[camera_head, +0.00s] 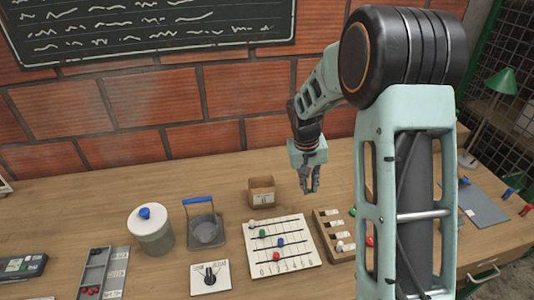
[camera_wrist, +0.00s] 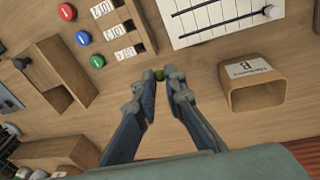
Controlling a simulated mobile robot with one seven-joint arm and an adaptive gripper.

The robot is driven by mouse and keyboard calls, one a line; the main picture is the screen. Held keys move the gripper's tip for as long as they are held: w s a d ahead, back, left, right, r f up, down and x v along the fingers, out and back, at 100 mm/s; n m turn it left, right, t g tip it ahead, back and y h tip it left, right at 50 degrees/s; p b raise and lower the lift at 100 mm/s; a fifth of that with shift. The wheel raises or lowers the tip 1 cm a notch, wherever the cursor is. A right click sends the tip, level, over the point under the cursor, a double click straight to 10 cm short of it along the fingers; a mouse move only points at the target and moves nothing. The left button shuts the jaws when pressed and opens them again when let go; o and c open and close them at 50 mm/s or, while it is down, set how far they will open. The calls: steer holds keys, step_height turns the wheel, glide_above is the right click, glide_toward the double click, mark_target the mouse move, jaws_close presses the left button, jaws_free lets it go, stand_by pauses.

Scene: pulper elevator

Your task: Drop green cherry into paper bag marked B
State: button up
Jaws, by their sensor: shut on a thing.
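My gripper (camera_head: 312,188) hangs above the table, just right of the paper bag in the head view. The brown paper bag (camera_head: 262,190) stands open-topped on the table behind the slider board. In the wrist view the paper bag (camera_wrist: 255,92) lies to the right of the fingers, apart from them, and its label reads B. The inside bottom of the bag is not clear.
A white board with coloured sliders (camera_head: 272,250) lies in front of the bag. A wooden tray (camera_head: 333,236) is to its right. A lidded jar (camera_head: 151,235), a blue-handled container (camera_head: 204,225) and a knob panel (camera_head: 210,278) stand left. Coloured buttons (camera_wrist: 82,38) show in the wrist view.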

steer(key=w+a+r+p, duration=0.3)
steer(key=w+a, duration=0.6)
steer(key=a, duration=0.4)
step_height(320, 180, down, 6)
steer(key=b, duration=0.3)
steer(key=shift+n, duration=0.3)
steer(key=shift+s+d+f, duration=0.1)
steer(key=o, duration=0.7)
step_height(320, 180, up, 12)
steer(key=s+a, duration=0.1)
steer(key=shift+s+a, duration=0.2)
steer(key=shift+a, duration=0.1)
